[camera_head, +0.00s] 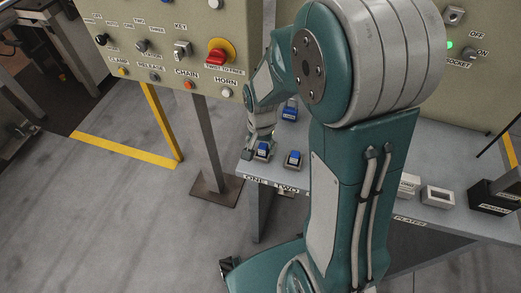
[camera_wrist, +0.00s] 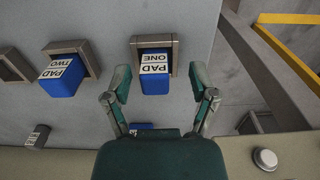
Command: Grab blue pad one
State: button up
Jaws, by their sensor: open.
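Blue pad one (camera_wrist: 155,84), labelled PAD ONE, sits in a square grey-brown holder (camera_wrist: 174,41) in the wrist view. My gripper (camera_wrist: 158,84) is open, with one finger on each side of the pad and gaps to both sides. In the head view, pad one (camera_head: 263,149) is in its holder above the ONE label at the shelf's left end, and my gripper (camera_head: 257,144) is right at it, partly merged with it in the picture. Blue pad two (camera_wrist: 62,77) sits in the neighbouring holder; it also shows in the head view (camera_head: 293,158).
An empty holder (camera_wrist: 14,66) is left of pad two. Another blue block (camera_head: 290,110) lies farther back on the grey shelf (camera_head: 335,150). A control panel (camera_head: 170,40) with knobs stands close on the left. A round button (camera_wrist: 265,159) shows at lower right in the wrist view.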

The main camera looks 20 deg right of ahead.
jog(key=shift+d+f, duration=0.15)
jog(key=shift+d, duration=0.3)
jog(key=shift+c, duration=0.3)
jog(key=shift+a, duration=0.1)
grip_shut()
jog(key=shift+a, duration=0.2)
